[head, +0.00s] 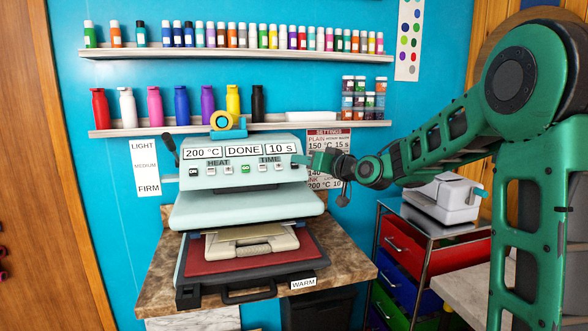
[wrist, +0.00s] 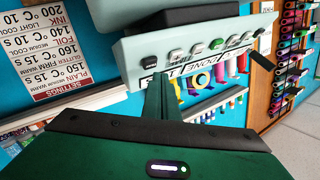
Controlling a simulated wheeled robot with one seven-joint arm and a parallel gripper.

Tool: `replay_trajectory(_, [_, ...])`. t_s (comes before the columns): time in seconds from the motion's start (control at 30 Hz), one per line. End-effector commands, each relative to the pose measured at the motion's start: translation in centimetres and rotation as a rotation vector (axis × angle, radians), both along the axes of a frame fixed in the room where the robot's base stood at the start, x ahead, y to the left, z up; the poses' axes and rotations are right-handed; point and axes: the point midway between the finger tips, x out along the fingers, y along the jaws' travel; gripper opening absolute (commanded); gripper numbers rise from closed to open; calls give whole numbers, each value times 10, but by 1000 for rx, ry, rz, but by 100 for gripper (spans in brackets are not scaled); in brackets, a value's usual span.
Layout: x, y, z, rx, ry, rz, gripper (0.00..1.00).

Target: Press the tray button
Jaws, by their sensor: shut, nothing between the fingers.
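The pale green heat press (head: 190,183) stands on a brown stone-patterned counter. Its panel reads 200 °C, DONE and 10 s above a row of buttons. A dark button at the panel's right end (wrist: 148,58) is the closest one to my gripper; its label cannot be read. My green gripper (head: 304,160) is shut and empty at that end of the panel. In the wrist view its fingers reach up just beside the dark button; I cannot tell whether they touch it. The tray (head: 312,256), with a red pad and a beige stack on it, sits below the raised upper plate.
A green GO button (head: 245,169) sits mid-panel among small pale buttons. A shelf of colored bottles (head: 155,107) hangs above the press. A settings chart (head: 328,140) is on the wall behind my gripper. A drawer cart (head: 405,250) with a white machine stands at right.

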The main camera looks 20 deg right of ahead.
Motion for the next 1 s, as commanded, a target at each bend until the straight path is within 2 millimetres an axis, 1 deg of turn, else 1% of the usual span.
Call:
replay_trajectory(0.37, [-3, 0, 3, -1, -1, 0, 0])
replay_trajectory(0.8, [-29, 0, 29, -1, -1, 0, 0])
replay_trajectory(1.0, [-36, 0, 36, -1, -1, 0, 0])
